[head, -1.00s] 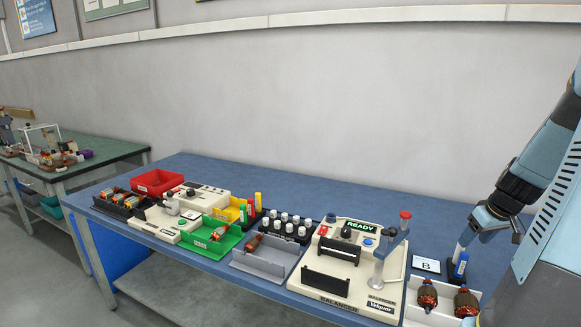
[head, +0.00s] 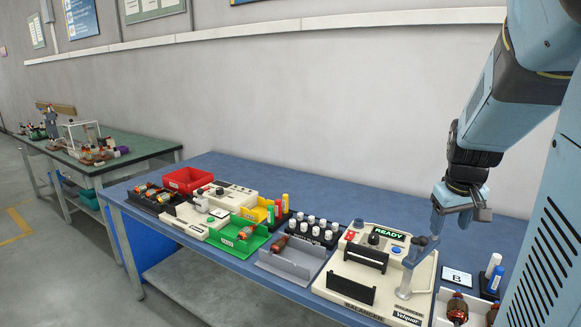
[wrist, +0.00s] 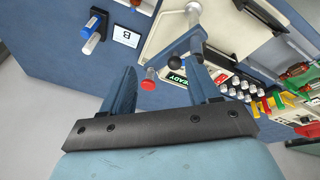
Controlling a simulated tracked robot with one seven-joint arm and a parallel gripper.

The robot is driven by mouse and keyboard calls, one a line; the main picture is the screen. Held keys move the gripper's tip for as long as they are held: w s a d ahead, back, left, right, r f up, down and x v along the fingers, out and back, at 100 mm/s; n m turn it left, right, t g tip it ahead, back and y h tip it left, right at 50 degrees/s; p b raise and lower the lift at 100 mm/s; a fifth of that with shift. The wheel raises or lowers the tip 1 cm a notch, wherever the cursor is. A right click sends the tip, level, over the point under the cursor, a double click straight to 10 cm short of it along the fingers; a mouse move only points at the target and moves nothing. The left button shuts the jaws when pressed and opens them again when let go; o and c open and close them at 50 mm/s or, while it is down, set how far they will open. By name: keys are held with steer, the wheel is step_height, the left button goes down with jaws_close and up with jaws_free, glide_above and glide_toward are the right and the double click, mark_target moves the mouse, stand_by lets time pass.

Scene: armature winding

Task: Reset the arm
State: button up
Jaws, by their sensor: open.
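My gripper (head: 462,222) is open and empty, raised above the right part of the blue bench, close to the balancer. In the wrist view its two fingers (wrist: 160,90) stand apart, with a red knob (wrist: 148,84) and the balancer's post showing between and beyond them. The balancer (head: 345,290) is a cream machine with a green READY display (head: 389,234) and a grey post with an arm. In the head view my gripper overlaps the top of that post, and I cannot tell whether they touch.
Right of the balancer are a card marked B (head: 457,278), a marker stand (head: 490,285) and a white tray (head: 440,311) with armatures. To the left are a grey tray (head: 292,265), a green bin (head: 236,241) and a red bin (head: 189,179).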

steer(key=s+a+r+t+y, duration=0.1)
steer(key=s+a+r+t, duration=0.1)
steer(key=s+a+r, duration=0.5)
steer(key=s+a, duration=0.5)
steer(key=shift+s+r+m+y, duration=0.3)
steer(key=shift+s+r+y, duration=0.1)
